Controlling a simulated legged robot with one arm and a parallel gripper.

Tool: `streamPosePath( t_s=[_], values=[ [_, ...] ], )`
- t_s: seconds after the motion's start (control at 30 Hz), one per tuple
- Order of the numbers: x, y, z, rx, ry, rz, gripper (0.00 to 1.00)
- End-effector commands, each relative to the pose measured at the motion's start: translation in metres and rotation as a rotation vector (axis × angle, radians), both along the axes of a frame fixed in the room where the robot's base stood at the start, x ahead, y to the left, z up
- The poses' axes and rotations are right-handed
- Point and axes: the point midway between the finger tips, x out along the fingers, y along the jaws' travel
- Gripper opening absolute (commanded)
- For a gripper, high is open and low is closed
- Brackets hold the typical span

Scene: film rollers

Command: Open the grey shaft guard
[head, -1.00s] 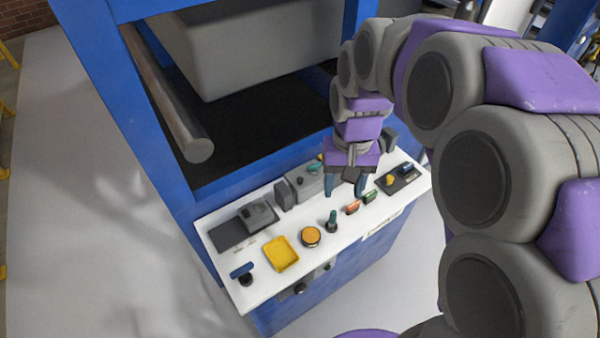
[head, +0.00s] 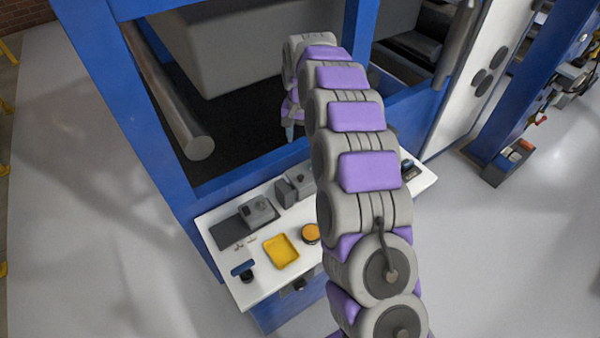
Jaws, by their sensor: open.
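A large grey box-shaped cover (head: 225,45) sits inside the blue machine frame, above a dark recess. It may be the grey shaft guard, but I cannot tell for sure; it shows no visible gap. My gripper (head: 290,131) is at the opening of the frame, below and right of the cover's lower edge, with its fingers pointing down over the dark recess. It is open and appears empty. My arm hides much of it and part of the cover's right side.
A grey roller (head: 175,105) and blue posts (head: 125,110) bound the opening. The floor at left is clear.

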Motion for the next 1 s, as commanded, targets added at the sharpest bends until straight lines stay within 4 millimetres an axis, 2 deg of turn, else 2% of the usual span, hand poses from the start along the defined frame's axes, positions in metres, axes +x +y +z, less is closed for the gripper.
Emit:
streamPosePath(
  t_s=[0.27,0.8,1.0],
  values=[
    [0.003,0.001,-0.023,-0.003,0.004,-0.005,0.52],
    [0.003,0.001,-0.129,-0.005,0.002,-0.004,0.52],
    [0.002,0.001,-0.160,-0.004,0.001,-0.004,0.52]
  ],
)
